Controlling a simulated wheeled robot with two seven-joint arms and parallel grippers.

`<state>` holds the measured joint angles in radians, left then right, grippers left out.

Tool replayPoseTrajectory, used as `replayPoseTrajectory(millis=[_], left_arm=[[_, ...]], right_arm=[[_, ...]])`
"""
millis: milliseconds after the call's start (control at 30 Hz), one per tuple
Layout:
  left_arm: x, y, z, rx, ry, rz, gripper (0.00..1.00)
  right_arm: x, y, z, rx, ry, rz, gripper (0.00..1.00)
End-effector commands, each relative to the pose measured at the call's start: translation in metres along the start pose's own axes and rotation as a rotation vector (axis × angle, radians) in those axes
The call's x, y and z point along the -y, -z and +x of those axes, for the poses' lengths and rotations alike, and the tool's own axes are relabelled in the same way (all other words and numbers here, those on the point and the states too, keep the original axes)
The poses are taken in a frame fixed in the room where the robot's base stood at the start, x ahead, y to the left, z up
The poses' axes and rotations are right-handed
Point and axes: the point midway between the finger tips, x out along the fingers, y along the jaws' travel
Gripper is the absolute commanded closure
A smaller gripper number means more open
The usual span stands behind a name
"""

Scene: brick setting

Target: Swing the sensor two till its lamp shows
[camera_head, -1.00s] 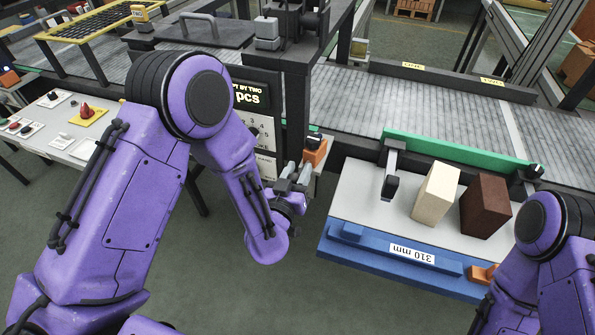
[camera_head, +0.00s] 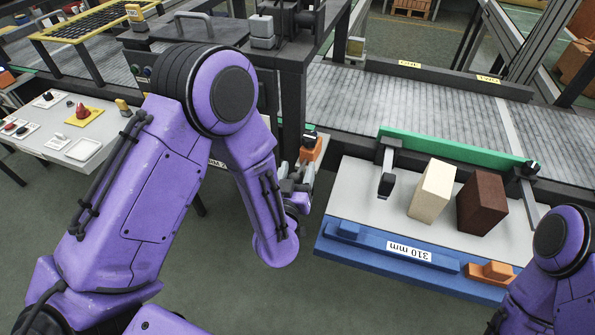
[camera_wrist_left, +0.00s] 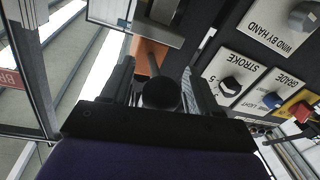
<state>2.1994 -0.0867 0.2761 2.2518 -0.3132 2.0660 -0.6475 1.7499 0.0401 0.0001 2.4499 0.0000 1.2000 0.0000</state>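An orange block with a black top (camera_head: 312,148), which I take to be the sensor, stands at the table corner in the head view. No label or lit lamp can be made out on it. My left gripper (camera_head: 296,178) is just below it, partly hidden by my forearm. In the left wrist view, the orange part (camera_wrist_left: 149,55) lies beyond the fingers. A rod with a round black knob (camera_wrist_left: 160,94) sits between the two fingers of my left gripper (camera_wrist_left: 160,88). The fingers are apart, and contact with the knob cannot be made out. My right gripper is out of view.
A panel with knobs marked STROKE (camera_wrist_left: 232,87) and WIND BY HAND (camera_wrist_left: 280,25) is close right in the wrist view. A blue-edged table (camera_head: 352,195) holds a cream block (camera_head: 431,190) and a brown block (camera_head: 482,203). A conveyor (camera_head: 400,108) runs behind.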

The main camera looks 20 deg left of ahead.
Motion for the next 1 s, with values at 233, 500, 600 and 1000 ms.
replayPoseTrajectory(millis=[233,500,600,1000], left_arm=[[-0.001,-0.003,-0.016,0.002,-0.004,0.002,0.4],[0.0,-0.003,-0.079,0.002,-0.006,0.004,0.4],[-0.002,0.002,-0.096,0.004,-0.005,0.005,0.4],[0.0,0.0,-0.105,0.0,0.0,0.0,0.4]], right_arm=[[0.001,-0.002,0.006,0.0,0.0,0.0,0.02],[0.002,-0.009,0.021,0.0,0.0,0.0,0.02],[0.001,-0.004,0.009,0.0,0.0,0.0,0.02],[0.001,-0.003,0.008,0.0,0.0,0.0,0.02]])
